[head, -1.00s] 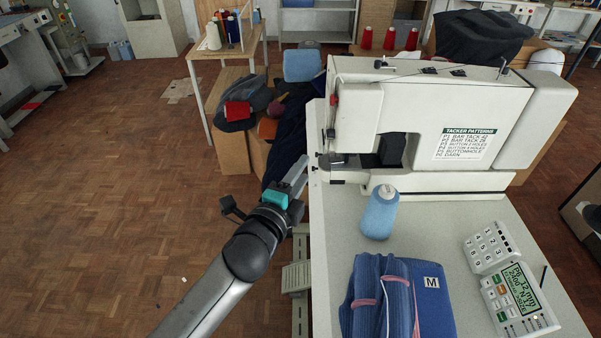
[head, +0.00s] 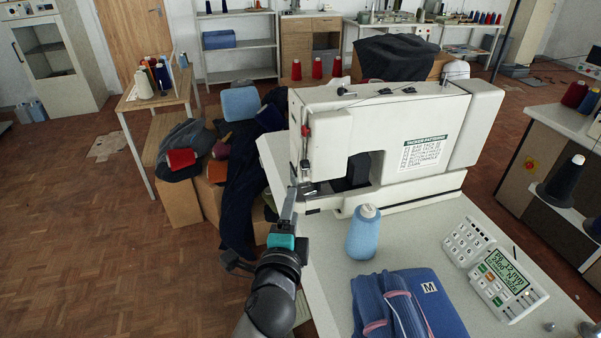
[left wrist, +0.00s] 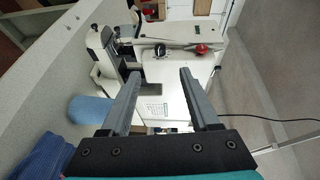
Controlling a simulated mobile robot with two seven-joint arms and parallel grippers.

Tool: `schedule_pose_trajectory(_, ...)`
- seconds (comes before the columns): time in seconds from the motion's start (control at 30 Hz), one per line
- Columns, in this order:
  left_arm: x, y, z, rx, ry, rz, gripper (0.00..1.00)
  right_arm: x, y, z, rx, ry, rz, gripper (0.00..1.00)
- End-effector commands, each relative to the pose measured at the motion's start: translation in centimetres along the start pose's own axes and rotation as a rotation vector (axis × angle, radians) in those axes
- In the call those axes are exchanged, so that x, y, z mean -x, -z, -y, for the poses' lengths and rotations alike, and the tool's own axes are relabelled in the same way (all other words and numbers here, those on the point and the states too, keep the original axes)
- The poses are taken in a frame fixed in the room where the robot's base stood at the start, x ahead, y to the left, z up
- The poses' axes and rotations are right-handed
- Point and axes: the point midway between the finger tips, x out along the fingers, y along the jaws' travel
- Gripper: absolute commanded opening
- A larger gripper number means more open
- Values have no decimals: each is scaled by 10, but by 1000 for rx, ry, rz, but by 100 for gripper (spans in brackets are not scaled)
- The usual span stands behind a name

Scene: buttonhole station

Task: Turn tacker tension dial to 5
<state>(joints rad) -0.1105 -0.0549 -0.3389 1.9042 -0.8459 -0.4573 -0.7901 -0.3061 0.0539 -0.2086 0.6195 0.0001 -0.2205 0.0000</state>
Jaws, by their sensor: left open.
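The white tacker machine (head: 385,125) stands on the table, with a pattern list on its front. It also shows in the left wrist view (left wrist: 180,72), on its side. There, a small dark round part (left wrist: 160,49) and a red part (left wrist: 201,48) sit on its end face; I cannot tell which is the tension dial, and no dial number is readable. A red part (head: 306,131) shows on the machine's left end in the head view. My left gripper (head: 289,208) is open and empty, by the machine's left end. My right gripper is out of view.
A blue thread cone (head: 362,236), folded blue garments (head: 408,305), a keypad (head: 467,241) and a control panel with a green display (head: 509,285) are on the table (head: 325,255). Boxes and dark cloth (head: 240,190) lie left of the machine.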

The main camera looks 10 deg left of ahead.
Motion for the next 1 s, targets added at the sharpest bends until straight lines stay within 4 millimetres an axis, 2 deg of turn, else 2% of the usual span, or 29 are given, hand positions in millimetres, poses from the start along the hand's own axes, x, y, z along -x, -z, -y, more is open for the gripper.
schedule_pose_trajectory(0.1, -14, 0, 1, 0, 2, -1, 62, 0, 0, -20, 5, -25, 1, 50)
schedule_pose_trajectory(0.27, -39, 0, 1, 0, 2, 0, 62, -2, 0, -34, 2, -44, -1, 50)
schedule_pose_trajectory(0.47, -71, 0, 0, 2, 2, -2, 62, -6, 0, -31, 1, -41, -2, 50)
schedule_pose_trajectory(0.7, -107, 0, 0, 1, 1, -2, 62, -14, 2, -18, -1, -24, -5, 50)
schedule_pose_trajectory(1.0, -139, 0, 0, 1, 1, -1, 62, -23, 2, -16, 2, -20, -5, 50)
